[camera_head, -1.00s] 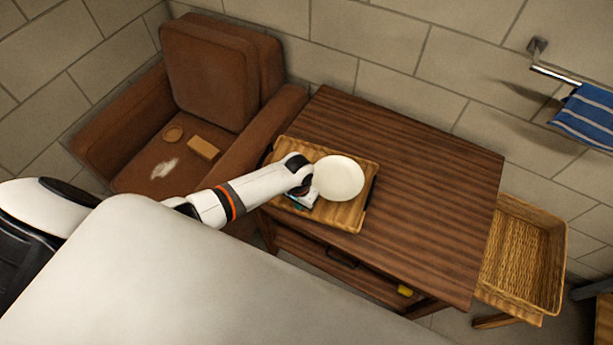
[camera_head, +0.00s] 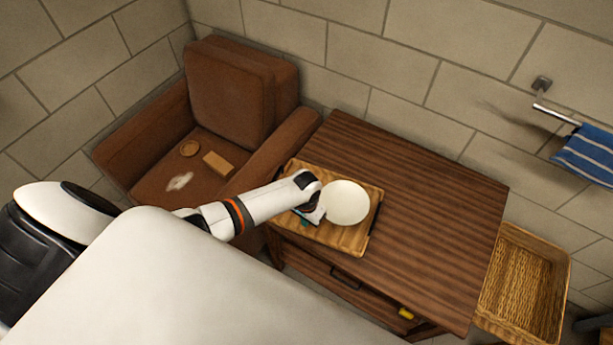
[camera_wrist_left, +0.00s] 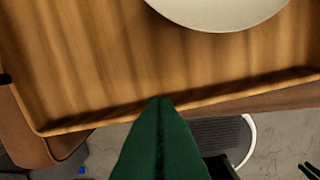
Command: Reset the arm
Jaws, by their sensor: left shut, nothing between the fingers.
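My left arm reaches in from the left in the head view. Its gripper (camera_head: 312,219) is over the near left part of a wooden tray (camera_head: 345,241) on the brown table, beside a white round plate (camera_head: 346,202). In the left wrist view the green fingers (camera_wrist_left: 160,105) are together with nothing between them. They show over the tray's rim (camera_wrist_left: 100,121), apart from the plate (camera_wrist_left: 222,10). My right gripper is not in view.
The wooden table (camera_head: 440,210) has free room to the right of the tray. A wicker basket (camera_head: 520,290) stands right of it. A blue striped towel (camera_head: 588,155) hangs on the wall.

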